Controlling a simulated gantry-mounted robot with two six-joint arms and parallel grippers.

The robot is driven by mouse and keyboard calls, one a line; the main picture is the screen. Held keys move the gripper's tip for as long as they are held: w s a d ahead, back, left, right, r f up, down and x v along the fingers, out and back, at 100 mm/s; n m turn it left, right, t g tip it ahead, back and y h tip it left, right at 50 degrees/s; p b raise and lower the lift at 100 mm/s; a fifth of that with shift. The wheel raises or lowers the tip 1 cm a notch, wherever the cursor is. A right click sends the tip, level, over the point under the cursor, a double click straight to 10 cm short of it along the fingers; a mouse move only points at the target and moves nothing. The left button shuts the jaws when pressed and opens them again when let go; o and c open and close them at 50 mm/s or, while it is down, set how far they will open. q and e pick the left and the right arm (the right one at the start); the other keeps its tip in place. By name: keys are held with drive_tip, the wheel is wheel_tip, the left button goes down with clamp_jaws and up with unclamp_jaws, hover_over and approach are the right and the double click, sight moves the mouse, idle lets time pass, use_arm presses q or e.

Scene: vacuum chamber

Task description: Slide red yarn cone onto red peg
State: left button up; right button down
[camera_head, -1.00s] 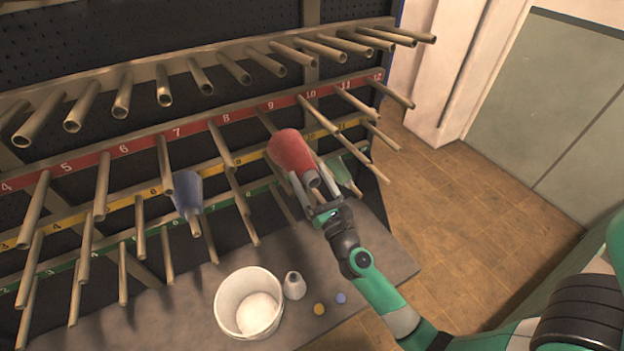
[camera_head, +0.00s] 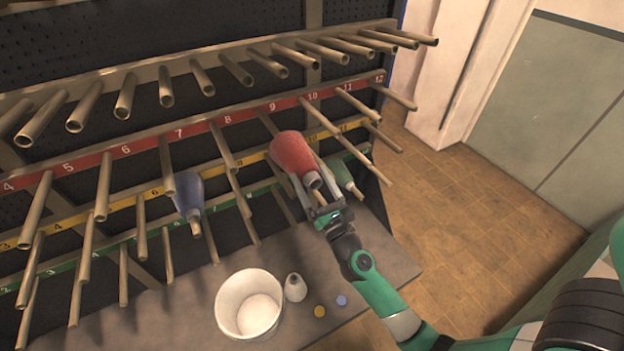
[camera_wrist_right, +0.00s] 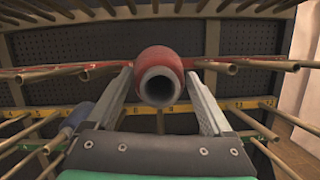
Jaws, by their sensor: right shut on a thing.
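The red yarn cone (camera_head: 292,152) is between the fingers of my right gripper (camera_head: 308,178), its wide end toward the rack and its narrow grey end toward my wrist. In the right wrist view the red yarn cone (camera_wrist_right: 159,62) shows its round open tube end between the two fingers. Peg 9 (camera_head: 265,122) on the red strip (camera_head: 235,116) runs from the rack to behind the cone's wide end. I cannot tell whether its tip is inside the cone. My left gripper is not in view.
A blue cone (camera_head: 187,192) and a green cone (camera_head: 341,172) sit on lower pegs. Peg 10 (camera_head: 345,140) passes close right of the red cone. A white bucket (camera_head: 222,308) and a small grey cone (camera_head: 295,287) stand on the grey surface (camera_head: 180,318) below.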

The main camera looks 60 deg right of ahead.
idle(0.4)
drive_tip(key=shift+w+d+b, duration=0.3)
drive_tip(key=shift+w+d, duration=0.45)
drive_tip(key=shift+w, duration=0.25)
drive_tip(key=shift+w+d+b, duration=0.25)
drive_tip(key=shift+w+d, duration=0.5)
drive_tip(key=shift+w, duration=0.25)
idle(0.8)
drive_tip(key=shift+w+d+f, duration=0.1)
drive_tip(key=shift+w, duration=0.05)
drive_tip(key=shift+w+d+b, duration=0.55)
drive_tip(key=shift+w+d, duration=0.15)
drive_tip(key=shift+w, duration=0.25)
drive_tip(key=shift+w+d+b, duration=0.5)
drive_tip(key=shift+w+d, duration=0.2)
drive_tip(key=shift+w, duration=0.2)
drive_tip(key=shift+w+d+f, duration=0.1)
